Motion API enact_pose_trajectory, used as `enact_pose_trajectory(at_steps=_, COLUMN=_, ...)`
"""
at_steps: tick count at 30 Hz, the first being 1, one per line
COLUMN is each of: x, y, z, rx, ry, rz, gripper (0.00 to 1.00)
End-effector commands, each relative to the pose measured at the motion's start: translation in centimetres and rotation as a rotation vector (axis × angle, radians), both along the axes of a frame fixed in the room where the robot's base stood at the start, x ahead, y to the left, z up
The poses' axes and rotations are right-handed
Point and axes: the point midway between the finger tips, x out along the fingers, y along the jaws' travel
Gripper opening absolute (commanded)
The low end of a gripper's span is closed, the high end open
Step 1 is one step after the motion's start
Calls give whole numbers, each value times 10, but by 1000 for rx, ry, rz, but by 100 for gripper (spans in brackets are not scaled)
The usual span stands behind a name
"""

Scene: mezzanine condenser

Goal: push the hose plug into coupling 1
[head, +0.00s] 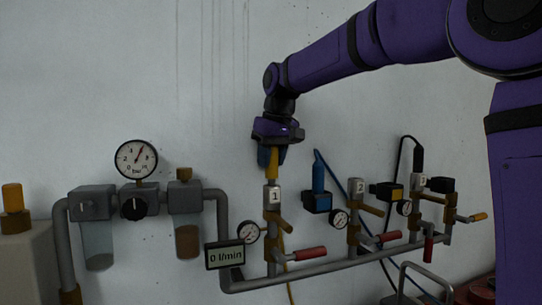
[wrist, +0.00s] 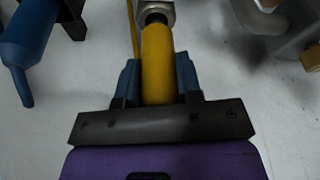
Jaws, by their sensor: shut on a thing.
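My gripper (head: 271,158) points down at the wall manifold, right above coupling 1. In the wrist view my gripper (wrist: 158,85) is shut on the yellow hose plug (wrist: 157,60), one blue finger on each side of it. The plug (head: 272,166) also shows in the head view, upright and in line with the coupling. Coupling 1 (head: 273,197) carries a label "1". In the wrist view the plug's far end meets the coupling's metal mouth (wrist: 154,12), with a dark ring between them. I cannot tell how deep the plug sits.
A blue plug (head: 318,179) stands in a holder to the right, before coupling 2 (head: 356,187). A small gauge (head: 249,232) and a red-handled valve (head: 310,253) sit below coupling 1. The flow display (head: 226,255) reads 0 l/min.

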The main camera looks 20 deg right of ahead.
Motion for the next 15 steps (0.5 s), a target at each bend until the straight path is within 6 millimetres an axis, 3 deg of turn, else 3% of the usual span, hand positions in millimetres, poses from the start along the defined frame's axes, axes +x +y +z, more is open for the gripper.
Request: enact_pose_trajectory(at_steps=15, x=0, y=0, z=-11, rx=0, ry=0, rz=0, gripper=7)
